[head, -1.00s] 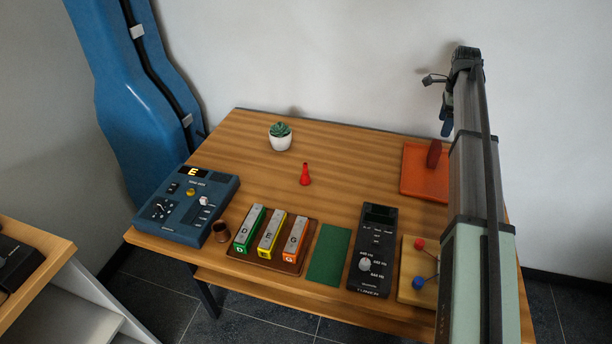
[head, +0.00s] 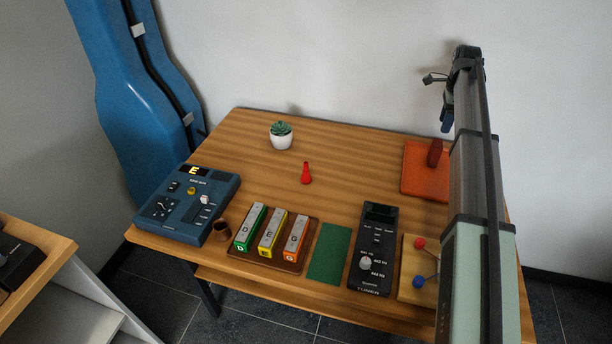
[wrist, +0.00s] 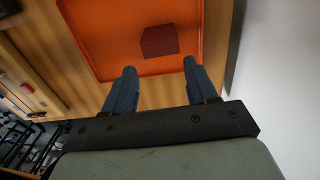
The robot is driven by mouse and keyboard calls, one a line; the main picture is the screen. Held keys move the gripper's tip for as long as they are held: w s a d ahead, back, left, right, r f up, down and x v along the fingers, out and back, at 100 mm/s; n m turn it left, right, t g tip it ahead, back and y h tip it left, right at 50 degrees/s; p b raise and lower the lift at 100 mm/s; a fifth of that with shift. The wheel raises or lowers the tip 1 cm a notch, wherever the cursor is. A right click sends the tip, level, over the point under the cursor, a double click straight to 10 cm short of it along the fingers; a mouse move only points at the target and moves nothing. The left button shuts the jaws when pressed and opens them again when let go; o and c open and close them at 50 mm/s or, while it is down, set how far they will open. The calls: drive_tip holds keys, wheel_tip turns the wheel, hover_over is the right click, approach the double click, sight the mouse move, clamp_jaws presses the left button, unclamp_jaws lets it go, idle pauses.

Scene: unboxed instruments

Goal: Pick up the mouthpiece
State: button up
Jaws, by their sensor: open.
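A small red flared piece (head: 306,174), which looks like the mouthpiece, stands in the middle of the wooden table in the head view. My gripper (wrist: 157,78) is open and empty in the wrist view, its two blue fingers apart. In the head view my gripper (head: 446,119) is high at the right, above the back right of the table and well apart from the red piece. In the wrist view it faces an orange tray (wrist: 88,54) with a dark red block (wrist: 160,41) on it. The red piece cannot be made out in the wrist view.
A potted plant (head: 281,137) stands behind the red piece. Along the front are a blue device (head: 178,222), a brown cup (head: 221,230), chime bars (head: 269,236), a green mat (head: 329,254), a black tuner (head: 374,248) and a wooden board (head: 408,284). Table around the red piece is clear.

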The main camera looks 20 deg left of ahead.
drive_tip(key=s+a+n, duration=0.1)
drive_tip(key=a+n, duration=0.1)
drive_tip(key=a, duration=1)
drive_tip(key=m+y, duration=0.1)
drive_tip(key=m, duration=3.2)
approach(306, 163)
drive_tip(key=shift+g, duration=0.3)
drive_tip(key=f, duration=0.8)
drive_tip(key=a+f, duration=0.1)
drive_tip(key=f, duration=0.3)
drive_tip(key=shift+a+f, duration=0.1)
drive_tip(key=shift+f, duration=0.3)
drive_tip(key=shift+m, duration=0.3)
